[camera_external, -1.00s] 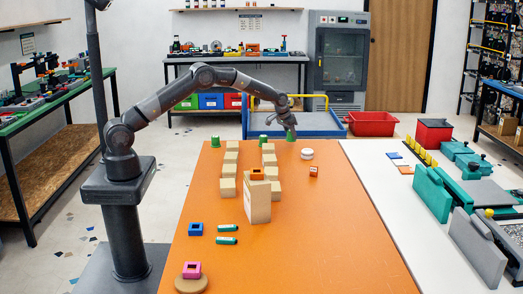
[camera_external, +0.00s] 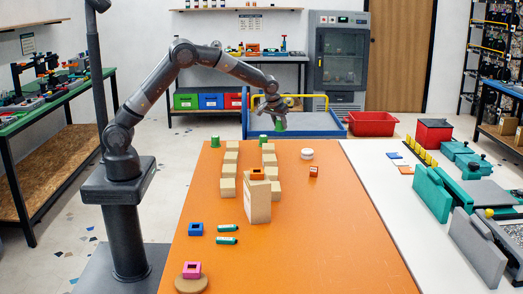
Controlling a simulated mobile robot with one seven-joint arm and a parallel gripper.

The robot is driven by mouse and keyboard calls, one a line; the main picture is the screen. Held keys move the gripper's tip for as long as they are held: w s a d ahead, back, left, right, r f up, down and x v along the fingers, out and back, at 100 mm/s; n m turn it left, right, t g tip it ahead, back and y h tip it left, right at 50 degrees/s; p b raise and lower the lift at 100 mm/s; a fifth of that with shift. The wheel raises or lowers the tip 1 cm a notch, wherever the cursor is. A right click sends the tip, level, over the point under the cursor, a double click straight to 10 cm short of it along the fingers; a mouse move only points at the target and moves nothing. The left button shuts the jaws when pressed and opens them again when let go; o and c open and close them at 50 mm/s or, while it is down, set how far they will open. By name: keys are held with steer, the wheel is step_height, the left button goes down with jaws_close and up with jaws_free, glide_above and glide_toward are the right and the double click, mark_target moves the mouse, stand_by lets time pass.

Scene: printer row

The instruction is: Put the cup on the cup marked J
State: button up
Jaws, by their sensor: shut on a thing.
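My gripper (camera_external: 278,117) is shut on a green cup (camera_external: 279,126) and holds it above the far end of the orange table (camera_external: 330,230). Two more green cups stand near the far edge of the table: one at the left (camera_external: 215,142) and one in the middle (camera_external: 263,140). The held cup is up and to the right of the middle cup, apart from it. No letter can be read on any cup, so I cannot tell which is marked J.
Two rows of tan blocks (camera_external: 229,171) run toward the front, with a taller tan board (camera_external: 257,201) by the right row. A white round thing (camera_external: 307,153) and a small orange-red block (camera_external: 313,171) lie to the right. The right front of the table is clear.

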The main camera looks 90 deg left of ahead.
steer(key=s+r+n+g, duration=0.25)
steer(key=s+n, duration=0.55)
steer(key=s, duration=0.6)
steer(key=s+r+n+g, duration=0.25)
steer(key=s+n, duration=0.45)
steer(key=s, duration=0.7)
steer(key=n, duration=0.1)
glide_above(214, 136)
steer(key=w+d, duration=0.1)
steer(key=shift+g, duration=0.4)
steer(key=f, duration=0.7)
steer(key=shift+d+f, duration=0.1)
steer(key=shift+d, duration=0.1)
steer(key=shift+a+f, duration=0.3)
steer(key=shift+a, duration=0.1)
steer(key=shift+f, duration=1.95)
steer(key=shift+f, duration=0.1)
steer(key=o, duration=1)
steer(key=shift+c, duration=0.2)
